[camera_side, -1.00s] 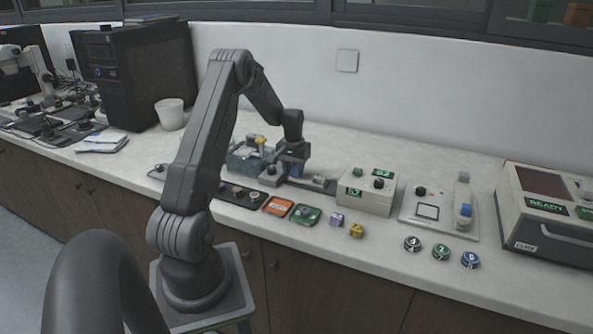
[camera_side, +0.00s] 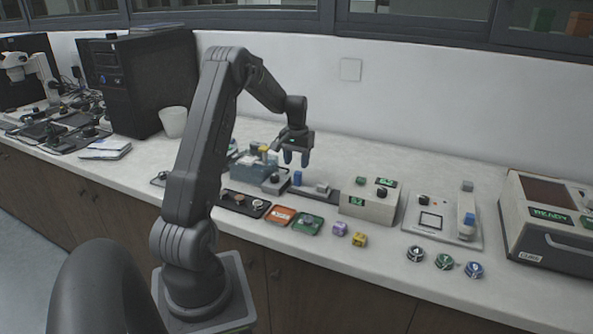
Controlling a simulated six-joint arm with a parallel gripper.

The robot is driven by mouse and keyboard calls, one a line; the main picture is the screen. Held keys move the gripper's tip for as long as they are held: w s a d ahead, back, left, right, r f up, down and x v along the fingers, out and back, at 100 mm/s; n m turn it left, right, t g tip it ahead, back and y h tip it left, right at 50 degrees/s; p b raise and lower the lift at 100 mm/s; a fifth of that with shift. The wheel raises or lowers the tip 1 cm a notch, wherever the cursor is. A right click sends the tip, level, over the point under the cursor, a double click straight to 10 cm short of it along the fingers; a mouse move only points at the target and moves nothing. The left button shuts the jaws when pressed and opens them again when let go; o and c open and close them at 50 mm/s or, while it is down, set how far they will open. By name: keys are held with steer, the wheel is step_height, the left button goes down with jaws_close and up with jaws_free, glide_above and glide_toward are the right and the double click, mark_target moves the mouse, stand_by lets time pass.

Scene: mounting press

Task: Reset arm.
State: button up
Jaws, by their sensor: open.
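A beige control box (camera_side: 368,203) with a green display stands right of the fixture. Orange (camera_side: 281,215) and green (camera_side: 308,222) trays, purple (camera_side: 340,228) and yellow (camera_side: 359,240) cubes and several round pucks (camera_side: 444,262) line the front. A READY machine (camera_side: 550,217) stands far right.

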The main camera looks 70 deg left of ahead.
steer(key=shift+r, duration=0.7)
steer(key=shift+d, duration=0.1)
steer(key=w+d+r+m+t+y, duration=0.1)
steer(key=d+r+m, duration=0.1)
steer(key=d+r, duration=0.6)
steer(key=w+d+r+m+t, duration=0.15)
steer(key=d+r, duration=0.35)
steer(key=d, duration=0.8)
steer(key=s+d+r+m+t, duration=0.1)
steer(key=s+d+m, duration=0.1)
steer(key=s+d, duration=0.5)
steer(key=s+d+r+m+t+h, duration=0.1)
steer(key=s+d+m+t, duration=0.1)
steer(key=s+d, duration=0.6)
steer(key=d+m, duration=0.1)
steer(key=d, duration=0.3)
steer(key=shift+s+d, duration=0.25)
steer(key=shift+d, duration=0.1)
steer(key=shift+m, duration=0.25)
